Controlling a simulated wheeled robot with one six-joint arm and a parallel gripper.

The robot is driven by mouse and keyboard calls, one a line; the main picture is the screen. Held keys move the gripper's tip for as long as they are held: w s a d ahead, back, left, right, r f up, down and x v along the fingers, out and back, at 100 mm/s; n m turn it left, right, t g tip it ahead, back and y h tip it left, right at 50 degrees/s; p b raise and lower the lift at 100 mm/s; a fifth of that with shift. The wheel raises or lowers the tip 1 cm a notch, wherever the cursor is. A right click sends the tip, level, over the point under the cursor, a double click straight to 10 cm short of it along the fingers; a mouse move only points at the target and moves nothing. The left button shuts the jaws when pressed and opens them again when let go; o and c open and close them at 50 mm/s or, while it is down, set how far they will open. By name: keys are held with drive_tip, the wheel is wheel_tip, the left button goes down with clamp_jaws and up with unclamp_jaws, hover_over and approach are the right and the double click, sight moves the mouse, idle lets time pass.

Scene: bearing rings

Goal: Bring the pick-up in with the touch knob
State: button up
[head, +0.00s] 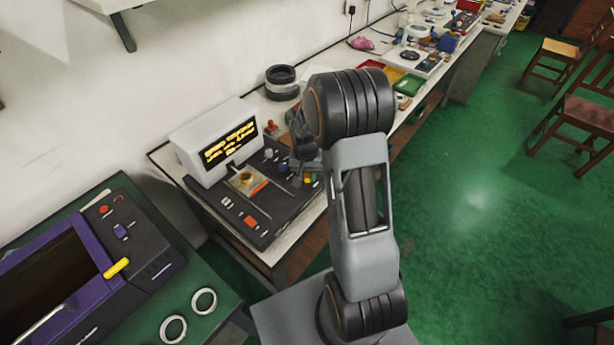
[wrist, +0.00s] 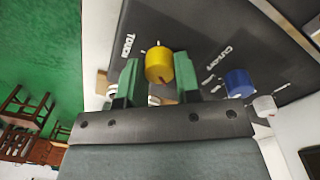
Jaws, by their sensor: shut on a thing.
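The yellow touch knob (wrist: 158,66) sits on the dark panel beside the word TOUCH in the wrist view. My gripper (wrist: 158,78) has its green fingers on either side of the knob and is shut on it. In the head view the yellow knob (head: 308,180) shows at the right of the dark instrument base (head: 277,214), with my arm above it. A brass-coloured ring (head: 246,178) sits on a small plate on that base, with an orange part (head: 260,187) close by. I cannot clearly make out the pick-up or whether it touches the ring.
A blue knob (wrist: 238,83) and a pale knob (wrist: 264,106) stand right of the yellow one. A white display (head: 215,143) with yellow text stands behind the base. Two pale rings (head: 204,301) (head: 173,329) lie on the green bench beside a purple-framed machine (head: 88,249).

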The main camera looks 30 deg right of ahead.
sight(306, 174)
drive_tip(key=m+b, duration=0.1)
drive_tip(key=m, duration=0.3)
drive_tip(key=shift+m, duration=0.7)
drive_tip(key=o, duration=0.9)
drive_tip(key=r, duration=1.4)
drive_tip(key=shift+w+b, duration=0.25)
drive_tip(key=shift+b, duration=0.15)
drive_tip(key=shift+f, duration=0.1)
